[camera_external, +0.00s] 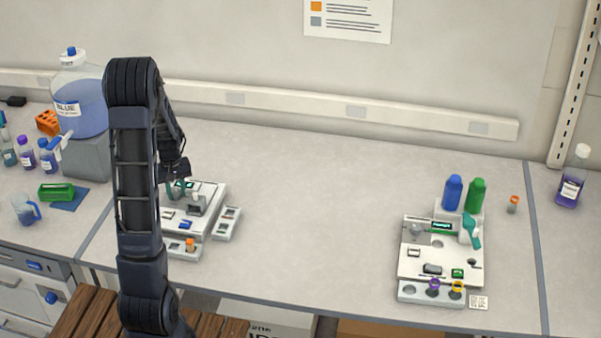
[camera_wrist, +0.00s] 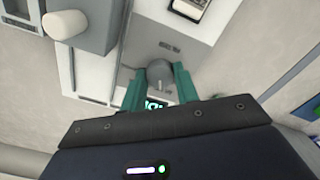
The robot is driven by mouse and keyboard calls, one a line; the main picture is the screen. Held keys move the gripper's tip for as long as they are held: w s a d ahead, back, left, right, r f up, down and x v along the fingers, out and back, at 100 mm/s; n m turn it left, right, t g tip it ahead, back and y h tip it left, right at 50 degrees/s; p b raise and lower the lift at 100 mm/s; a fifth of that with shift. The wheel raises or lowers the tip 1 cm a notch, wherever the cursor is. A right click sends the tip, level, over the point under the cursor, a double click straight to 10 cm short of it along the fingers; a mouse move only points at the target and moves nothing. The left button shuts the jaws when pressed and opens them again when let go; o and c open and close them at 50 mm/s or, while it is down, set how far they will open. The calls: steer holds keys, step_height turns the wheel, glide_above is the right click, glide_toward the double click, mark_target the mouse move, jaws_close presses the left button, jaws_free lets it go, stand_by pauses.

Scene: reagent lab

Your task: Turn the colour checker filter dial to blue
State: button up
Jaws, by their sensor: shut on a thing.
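The colour checker (camera_external: 208,191) is a white bench instrument left of centre in the external view, partly hidden behind my arm. In the wrist view its white face (camera_wrist: 190,30) carries a round grey filter dial (camera_wrist: 160,77) and a small lit green display (camera_wrist: 155,103). My gripper (camera_wrist: 162,74) has its two teal fingers on either side of the dial, shut on it. In the external view my gripper (camera_external: 178,188) is low over the instrument's back part. The dial is too small there to make out, and its colour setting is not readable in either view.
A second white station (camera_external: 440,262) with a blue bottle (camera_external: 453,192) and a green bottle (camera_external: 475,195) stands at right. A large BLUE carboy (camera_external: 82,105) stands on a grey block at left. The bench middle is clear.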

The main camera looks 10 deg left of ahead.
mark_target(180, 192)
stand_by(0.4)
steer(key=o, duration=1)
steer(key=shift+c, duration=0.2)
step_height(180, 192, up, 11)
steer(key=shift+f, duration=0.1)
